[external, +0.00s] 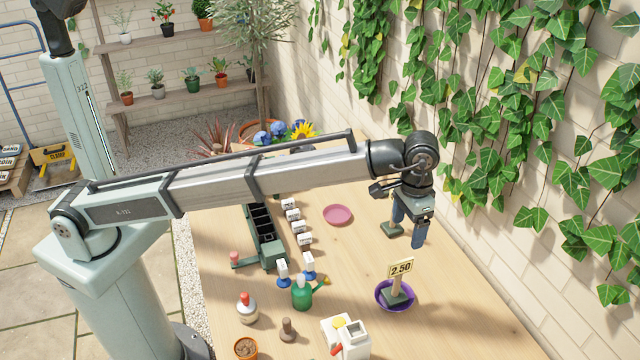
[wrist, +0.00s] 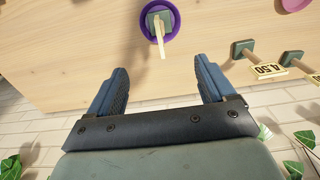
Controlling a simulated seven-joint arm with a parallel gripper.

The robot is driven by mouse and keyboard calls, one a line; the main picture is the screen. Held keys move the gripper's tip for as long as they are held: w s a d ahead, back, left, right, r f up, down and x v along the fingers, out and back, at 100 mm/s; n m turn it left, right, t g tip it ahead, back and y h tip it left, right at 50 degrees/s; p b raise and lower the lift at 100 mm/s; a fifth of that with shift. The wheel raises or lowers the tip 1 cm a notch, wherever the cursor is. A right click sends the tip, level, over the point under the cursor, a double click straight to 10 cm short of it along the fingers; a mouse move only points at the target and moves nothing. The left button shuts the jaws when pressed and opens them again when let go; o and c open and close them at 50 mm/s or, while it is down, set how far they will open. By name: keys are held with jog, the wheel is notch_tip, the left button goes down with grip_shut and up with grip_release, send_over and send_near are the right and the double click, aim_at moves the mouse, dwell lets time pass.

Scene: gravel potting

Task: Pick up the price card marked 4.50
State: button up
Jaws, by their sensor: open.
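The price card marked 4.50 (wrist: 269,70) shows in the wrist view, upside down, on a post with a green base (wrist: 243,48), right of my fingers.
Another card stand (wrist: 291,57) is right of the 4.50 one, its marking unreadable. A pink saucer (external: 338,214) lies flat on the table (external: 450,320). A green spray bottle (external: 302,293), a white device (external: 350,340) and several white labelled items (external: 298,225) stand left of the purple saucer.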

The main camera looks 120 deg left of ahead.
jog(key=shift+o, duration=1.4)
jog(key=s+a+f+n+y, duration=0.1)
jog(key=s+a+f, duration=0.1)
jog(key=s+a, duration=0.65)
jog(key=s+a+f+n, duration=0.15)
jog(key=s+a, duration=0.35)
jog(key=a, duration=0.6)
jog(key=shift+w+a+f+m+t+y, duration=0.4)
jog(key=shift+w+a+f, duration=0.6)
jog(key=shift+f, duration=1)
jog(key=shift+w+a+f+m+t+y, duration=0.25)
jog(key=shift+w+a+f+t+y, duration=0.25)
jog(key=shift+w+a+f, duration=1)
jog(key=shift+w+a+f+m+t+y, duration=0.3)
jog(key=shift+a+f+t, duration=0.4)
jog(key=shift+f, duration=1.75)
jog(key=c, duration=1.5)
